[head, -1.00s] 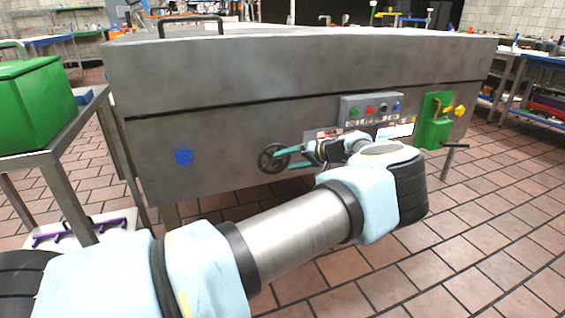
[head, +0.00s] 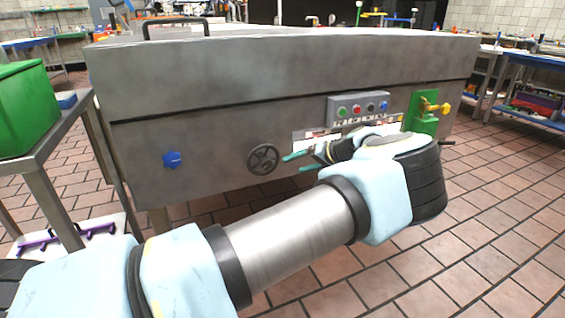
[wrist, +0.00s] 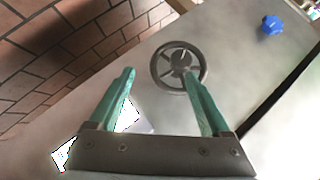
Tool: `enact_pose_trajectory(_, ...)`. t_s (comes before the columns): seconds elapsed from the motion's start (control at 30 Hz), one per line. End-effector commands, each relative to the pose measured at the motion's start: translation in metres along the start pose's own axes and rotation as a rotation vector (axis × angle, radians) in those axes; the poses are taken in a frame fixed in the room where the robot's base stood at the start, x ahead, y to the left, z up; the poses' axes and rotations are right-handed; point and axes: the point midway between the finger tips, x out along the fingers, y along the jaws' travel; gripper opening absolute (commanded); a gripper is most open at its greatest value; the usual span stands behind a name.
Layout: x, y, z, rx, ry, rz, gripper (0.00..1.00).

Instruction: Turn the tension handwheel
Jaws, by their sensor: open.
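The handwheel (head: 263,159) is a dark grey spoked wheel on the front panel of the steel machine (head: 210,130). The right finger's tip overlaps the lower edge of the wheel in that view.
A blue star knob (head: 172,159) is left of the wheel. A button box (head: 358,107) and a green bracket with a yellow knob (head: 424,112) are to the right. A steel table (head: 62,145) with a green crate (head: 28,108) stands at the left. The tiled floor at the right is clear.

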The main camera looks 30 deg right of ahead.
Motion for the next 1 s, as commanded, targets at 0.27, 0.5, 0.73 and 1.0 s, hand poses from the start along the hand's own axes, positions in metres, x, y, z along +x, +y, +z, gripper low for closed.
enact_pose_trajectory(0.27, 0.021, 0.097, 0.035, -0.365, 0.054, 0.474, 0.81)
enact_pose_trajectory(0.5, 0.023, 0.098, 0.039, -0.846, 0.225, 0.677, 0.81)
enact_pose_trajectory(0.73, 0.029, 0.023, 0.058, -1.239, 0.488, 0.629, 0.81)
enact_pose_trajectory(1.0, 0.027, -0.034, 0.079, -1.397, 0.671, 0.533, 0.81)
